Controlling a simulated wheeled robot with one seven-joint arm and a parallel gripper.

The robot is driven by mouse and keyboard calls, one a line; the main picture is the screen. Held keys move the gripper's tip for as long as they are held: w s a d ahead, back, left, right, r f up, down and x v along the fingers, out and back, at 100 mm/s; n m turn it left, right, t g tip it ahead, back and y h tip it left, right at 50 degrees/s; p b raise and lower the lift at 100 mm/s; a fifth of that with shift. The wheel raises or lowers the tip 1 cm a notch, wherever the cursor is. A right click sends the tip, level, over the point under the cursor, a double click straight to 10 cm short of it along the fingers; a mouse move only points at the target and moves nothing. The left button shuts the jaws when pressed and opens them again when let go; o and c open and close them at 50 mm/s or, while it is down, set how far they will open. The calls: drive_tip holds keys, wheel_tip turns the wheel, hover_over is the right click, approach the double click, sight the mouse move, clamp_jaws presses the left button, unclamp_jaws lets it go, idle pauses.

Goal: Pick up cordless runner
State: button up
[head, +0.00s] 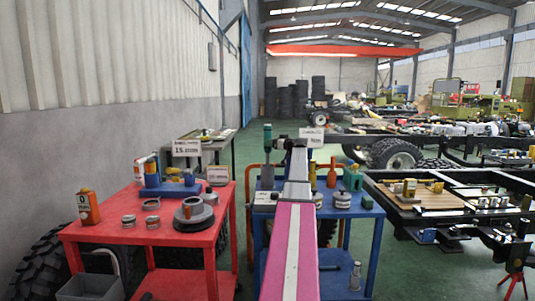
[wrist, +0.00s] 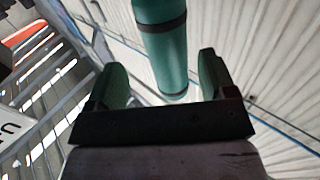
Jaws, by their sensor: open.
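In the wrist view a green cylinder with dark bands (wrist: 160,45), likely the same tool, shows between my two green fingers. My gripper (wrist: 162,66) is open, with a visible gap on each side of the cylinder. In the head view my gripper (head: 281,144) is small at the end of my arm, just right of the tool's upper part. I cannot tell the exact depth between them.
The blue cart (head: 367,212) also holds an orange bottle (head: 332,173), a round tin (head: 342,200) and a green item (head: 353,178). A red cart (head: 190,239) with cans stands left. A truck chassis (head: 450,205) lies right. Open floor (head: 400,262) shows between cart and chassis.

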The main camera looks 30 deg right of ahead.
drive_tip(key=x, duration=0.5)
drive_tip(key=shift+s+a+f, duration=0.15)
drive_tip(key=shift+a+f, duration=0.1)
drive_tip(key=shift+a, duration=0.1)
clamp_jaws()
